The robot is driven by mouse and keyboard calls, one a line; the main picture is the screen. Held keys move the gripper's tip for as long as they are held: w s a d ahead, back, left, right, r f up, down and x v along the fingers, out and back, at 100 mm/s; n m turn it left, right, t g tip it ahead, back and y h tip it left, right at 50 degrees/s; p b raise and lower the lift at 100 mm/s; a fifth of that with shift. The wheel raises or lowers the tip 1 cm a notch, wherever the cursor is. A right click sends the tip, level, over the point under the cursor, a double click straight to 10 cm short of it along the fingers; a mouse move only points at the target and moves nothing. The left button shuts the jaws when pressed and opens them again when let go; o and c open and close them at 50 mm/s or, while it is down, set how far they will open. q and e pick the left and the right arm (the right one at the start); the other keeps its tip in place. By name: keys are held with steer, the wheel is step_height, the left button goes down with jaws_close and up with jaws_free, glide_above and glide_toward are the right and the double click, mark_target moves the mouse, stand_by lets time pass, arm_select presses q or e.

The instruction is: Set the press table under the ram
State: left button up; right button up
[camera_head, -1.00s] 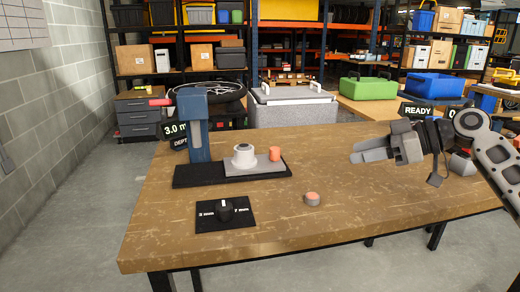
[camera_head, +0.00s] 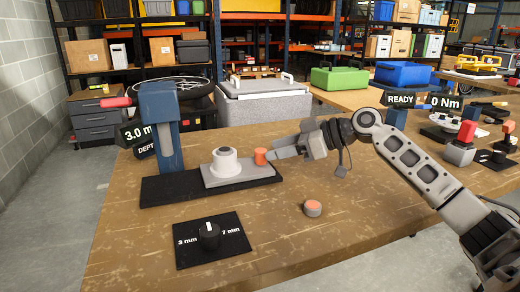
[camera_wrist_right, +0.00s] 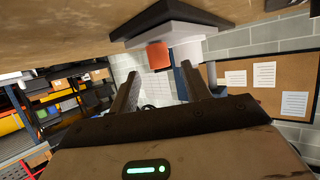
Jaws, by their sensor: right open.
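The press has a blue column (camera_head: 160,125) with a red-tipped lever (camera_head: 116,102) and a black base (camera_head: 155,190). The light grey press table (camera_head: 240,176) sits on the base, right of the column, and carries a round grey-white piece (camera_head: 224,162). An orange knob (camera_head: 260,157) stands at the table's right end. My right gripper (camera_head: 274,153) is open, its fingertips at the knob's right side. In the right wrist view the knob (camera_wrist_right: 157,56) shows just beyond and between the spread fingertips (camera_wrist_right: 161,70). My left gripper is not in view.
A black dial panel (camera_head: 210,240) marked 3 mm and 7 mm lies at the front left. A loose orange-topped button (camera_head: 312,208) sits on the wooden bench (camera_head: 290,240). A grey cooler-like box (camera_head: 262,103) stands behind. More fixtures stand at the far right.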

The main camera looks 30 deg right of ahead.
mark_target(260, 150)
steer(key=x, duration=0.5)
steer(key=shift+w+a, duration=0.1)
steer(key=shift+w, duration=0.1)
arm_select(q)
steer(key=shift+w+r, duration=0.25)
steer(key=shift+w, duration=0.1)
